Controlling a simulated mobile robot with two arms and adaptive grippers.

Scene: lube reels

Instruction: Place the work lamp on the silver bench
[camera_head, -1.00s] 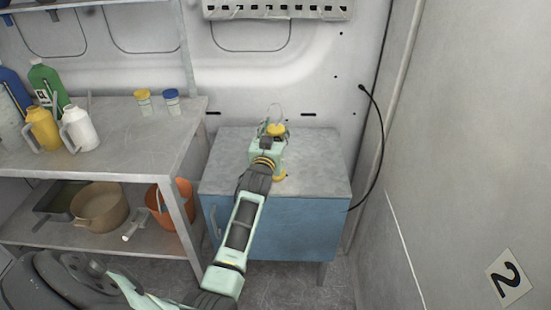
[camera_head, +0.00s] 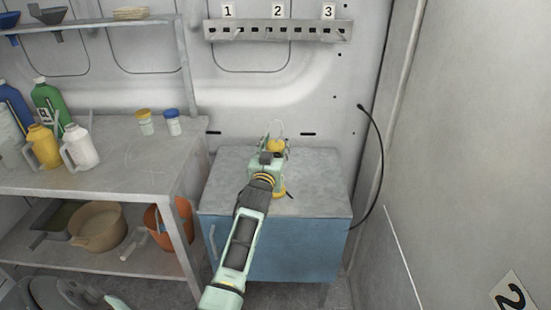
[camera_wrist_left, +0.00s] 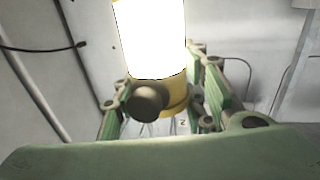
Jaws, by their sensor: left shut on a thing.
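The work lamp (camera_head: 275,146) has yellow ends and a thin wire hook on top. It is upright at the blue cabinet's (camera_head: 285,245) grey top, mostly hidden behind my left gripper (camera_head: 268,158). I cannot tell whether its base touches the top. In the left wrist view the lamp (camera_wrist_left: 152,40) is a bright white tube with a yellow collar and a dark round knob. My left gripper's green fingers (camera_wrist_left: 160,100) are on both sides, shut on it. The silver bench (camera_head: 110,165) is the grey metal one on the left. My right gripper is not in view.
On the bench stand green (camera_head: 48,105), yellow (camera_head: 43,148) and white (camera_head: 79,147) bottles and two small jars (camera_head: 172,123). Its right front top is clear. Pans and an orange bucket (camera_head: 165,228) sit on its lower shelf. A black cable (camera_head: 381,150) hangs at the right.

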